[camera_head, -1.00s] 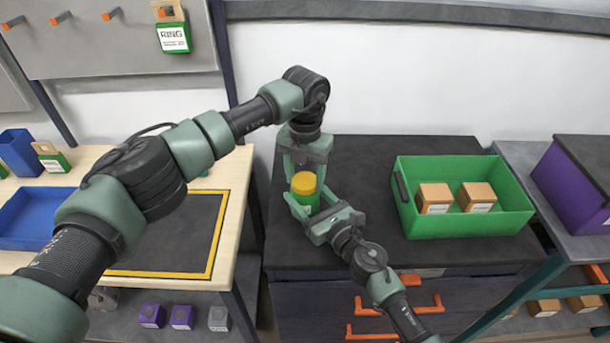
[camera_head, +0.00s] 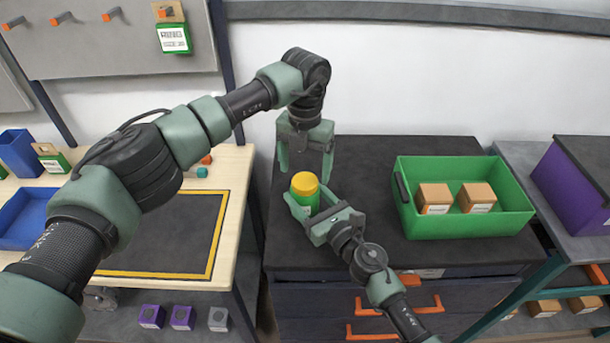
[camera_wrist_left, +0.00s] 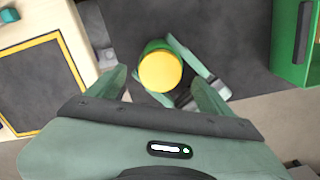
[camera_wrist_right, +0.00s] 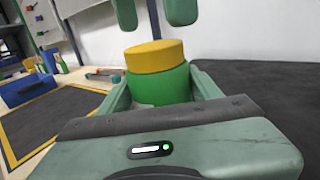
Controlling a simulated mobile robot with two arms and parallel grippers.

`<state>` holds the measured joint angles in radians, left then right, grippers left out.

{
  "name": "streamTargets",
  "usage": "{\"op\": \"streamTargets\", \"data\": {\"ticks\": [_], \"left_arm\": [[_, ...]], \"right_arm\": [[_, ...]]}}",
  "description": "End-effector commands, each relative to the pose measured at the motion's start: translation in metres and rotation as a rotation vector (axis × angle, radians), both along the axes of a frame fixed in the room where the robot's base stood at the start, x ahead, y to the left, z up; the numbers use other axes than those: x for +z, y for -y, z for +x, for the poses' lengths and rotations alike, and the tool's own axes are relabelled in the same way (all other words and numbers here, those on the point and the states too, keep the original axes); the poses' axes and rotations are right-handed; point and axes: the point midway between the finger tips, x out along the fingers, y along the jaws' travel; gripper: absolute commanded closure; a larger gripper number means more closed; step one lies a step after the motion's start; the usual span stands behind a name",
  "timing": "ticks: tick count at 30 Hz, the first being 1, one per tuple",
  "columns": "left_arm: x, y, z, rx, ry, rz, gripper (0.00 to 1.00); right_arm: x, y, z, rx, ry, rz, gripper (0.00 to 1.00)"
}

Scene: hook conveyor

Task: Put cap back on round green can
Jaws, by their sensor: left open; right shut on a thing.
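The round green can (camera_head: 308,199) stands upright at the left part of the dark cabinet top, with the yellow cap (camera_head: 304,183) sitting on its top. The cap looks level and flush on the can in the right wrist view (camera_wrist_right: 155,56). My right gripper (camera_head: 305,212) is shut around the can's green body, also seen in the right wrist view (camera_wrist_right: 158,88). My left gripper (camera_head: 305,172) is open and points down above the cap, its fingers apart from it. The left wrist view shows the cap (camera_wrist_left: 160,71) from above, between and beyond the open fingers.
A green bin (camera_head: 460,222) with two brown boxes stands to the right on the dark cabinet top (camera_head: 365,170). A wooden table (camera_head: 240,165) with a yellow-edged dark mat is at left. A purple bin (camera_head: 570,185) stands at far right.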

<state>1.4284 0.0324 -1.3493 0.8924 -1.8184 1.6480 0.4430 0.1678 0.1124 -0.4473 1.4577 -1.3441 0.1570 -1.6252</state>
Motion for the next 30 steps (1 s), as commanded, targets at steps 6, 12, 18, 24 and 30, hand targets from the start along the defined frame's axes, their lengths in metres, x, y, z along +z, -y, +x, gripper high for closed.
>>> {"op": "streamTargets", "data": {"ticks": [6,12,18,24,30], "left_arm": [[0.049,0.000,0.001,0.000,0.003,0.000,0.19],[0.077,0.001,0.000,-0.001,0.001,-0.001,0.19],[0.086,0.001,0.000,-0.002,0.000,-0.001,0.19],[0.086,0.001,0.000,-0.001,0.000,-0.001,0.19],[0.085,0.000,0.000,-0.001,0.000,-0.001,0.19]], "right_arm": [[0.000,0.000,0.000,0.000,0.000,0.000,1.00],[0.000,0.000,0.000,0.000,0.000,0.000,1.00],[0.000,0.000,0.000,0.000,0.000,0.000,1.00],[0.000,0.000,0.000,0.000,0.000,0.000,1.00],[0.000,0.000,0.000,0.000,0.000,0.000,0.11]]}}
